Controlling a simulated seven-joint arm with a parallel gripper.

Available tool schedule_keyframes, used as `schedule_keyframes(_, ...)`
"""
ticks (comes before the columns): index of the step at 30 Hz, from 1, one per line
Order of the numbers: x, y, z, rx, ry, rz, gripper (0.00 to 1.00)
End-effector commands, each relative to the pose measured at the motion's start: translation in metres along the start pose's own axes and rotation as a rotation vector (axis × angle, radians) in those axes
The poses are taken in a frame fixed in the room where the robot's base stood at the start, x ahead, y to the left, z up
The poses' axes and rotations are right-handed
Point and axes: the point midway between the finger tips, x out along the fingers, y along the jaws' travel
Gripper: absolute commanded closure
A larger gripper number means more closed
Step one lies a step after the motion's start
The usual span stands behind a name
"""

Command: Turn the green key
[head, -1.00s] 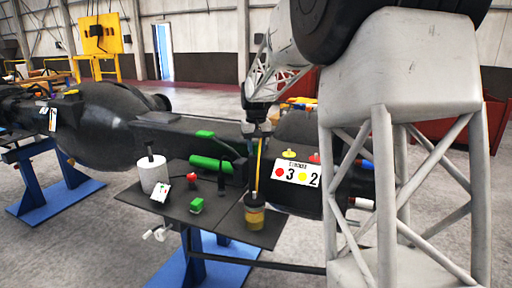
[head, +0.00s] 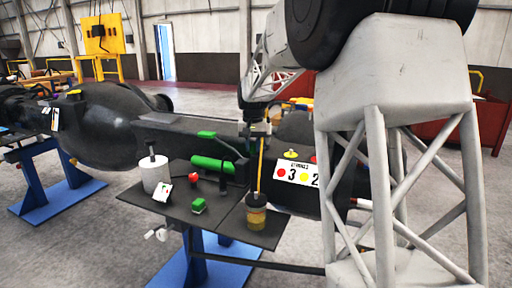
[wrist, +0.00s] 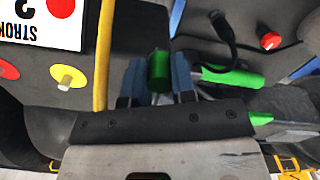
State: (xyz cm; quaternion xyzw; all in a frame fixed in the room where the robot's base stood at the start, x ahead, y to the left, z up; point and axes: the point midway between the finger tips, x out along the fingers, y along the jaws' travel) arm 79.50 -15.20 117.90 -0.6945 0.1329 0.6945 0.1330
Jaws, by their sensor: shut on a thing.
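The green key shows in the wrist view as a short, dark green cylinder (wrist: 159,70) between the two blue-grey fingers of my gripper (wrist: 158,78). The fingers press on it from both sides. In the head view my gripper (head: 256,128) is at the near side of the long black casting (head: 180,128), above the yellow rod and the small platform. The key itself cannot be made out there, hidden by the gripper. How far the key is turned cannot be told.
A yellow rod (wrist: 103,60) stands close beside the gripper, rising from an amber jar (head: 256,214). A numbered sign (head: 298,176) is to the right.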

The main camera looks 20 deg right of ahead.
Motion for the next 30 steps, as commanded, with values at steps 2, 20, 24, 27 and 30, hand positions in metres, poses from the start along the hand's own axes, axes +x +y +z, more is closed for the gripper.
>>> schedule_keyframes(2, 0.000, -0.005, -0.004, 0.057, 0.001, 0.000, 1.00)
schedule_keyframes(20, -0.001, -0.028, -0.033, 0.469, 0.001, 0.000, 1.00)
schedule_keyframes(24, -0.001, -0.029, -0.036, 0.502, 0.001, 0.000, 1.00)
schedule_keyframes(27, -0.001, -0.029, -0.036, 0.512, 0.001, 0.000, 1.00)
schedule_keyframes(30, -0.001, -0.029, -0.036, 0.514, 0.001, 0.000, 1.00)
